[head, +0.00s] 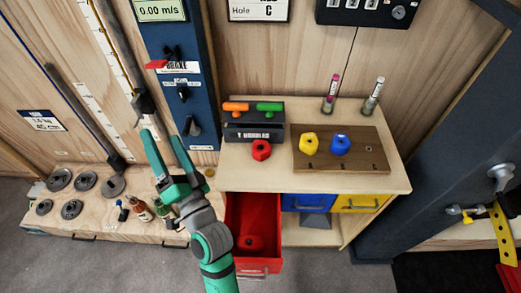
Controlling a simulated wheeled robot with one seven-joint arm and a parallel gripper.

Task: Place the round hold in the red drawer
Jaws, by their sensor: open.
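The red drawer (265,209) is pulled open at the lower left of the wooden cabinet, with a red hold-like piece (250,243) on its floor. A red hold (261,150) sits on the cabinet top, left of a brown board. A yellow hold (308,143) and a blue hold (340,144) sit side by side on that board. I cannot tell for sure which piece is the round hold. My gripper (163,137) is open and empty, with its green fingers spread, left of the cabinet in the picture and apart from the holds.
The brown board (370,158) lies on the cabinet top (235,179). A black box with orange and green handles (252,123) and two upright markers (331,93) stand behind. Blue (302,202) and yellow (362,203) drawers look shut. Weights and bottles stand on a low bench (75,224).

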